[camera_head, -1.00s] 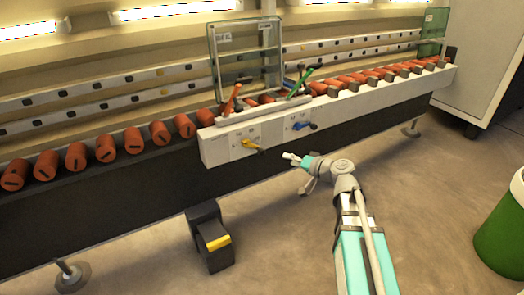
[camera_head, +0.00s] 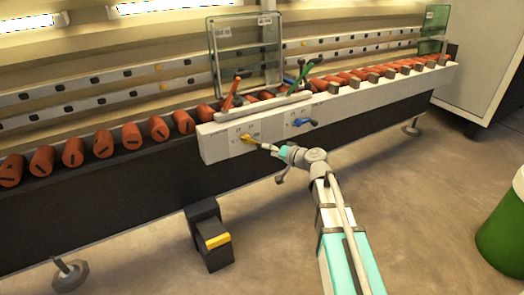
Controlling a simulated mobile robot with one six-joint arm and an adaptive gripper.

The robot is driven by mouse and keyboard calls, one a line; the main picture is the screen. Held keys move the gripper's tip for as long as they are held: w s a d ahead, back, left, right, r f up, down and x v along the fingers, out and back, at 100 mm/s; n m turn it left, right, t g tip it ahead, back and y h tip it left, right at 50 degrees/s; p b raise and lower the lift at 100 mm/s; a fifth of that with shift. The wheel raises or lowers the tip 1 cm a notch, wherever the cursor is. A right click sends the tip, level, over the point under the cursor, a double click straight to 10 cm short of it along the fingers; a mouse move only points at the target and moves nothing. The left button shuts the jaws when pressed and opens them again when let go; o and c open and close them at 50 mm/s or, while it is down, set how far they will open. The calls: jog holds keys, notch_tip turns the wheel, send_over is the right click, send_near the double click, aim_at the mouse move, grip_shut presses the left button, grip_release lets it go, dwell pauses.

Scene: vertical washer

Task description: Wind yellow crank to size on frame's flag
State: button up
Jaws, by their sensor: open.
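The yellow crank (camera_head: 249,139) sits on the white front panel (camera_head: 222,148) of the washer, with its arm pointing right and slightly down. My gripper (camera_head: 268,147) is at the right end of the crank, close to its handle; whether it touches cannot be told at this size. The jaws are open. A glass frame (camera_head: 246,62) stands upright on the conveyor behind the panel. A small white flag (camera_head: 225,31) with marks is on its upper left, and another pale label is at its upper right; the writing is too small to read.
A blue crank (camera_head: 304,122) is on the same panel to the right. A red lever (camera_head: 231,93) and a green lever (camera_head: 300,78) rise above the panel. A green bin (camera_head: 505,235) is at the far right.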

aim_at(261, 148)
jog(key=shift+b+x, duration=0.4)
jog(key=shift+x, duration=1.95)
grip_shut()
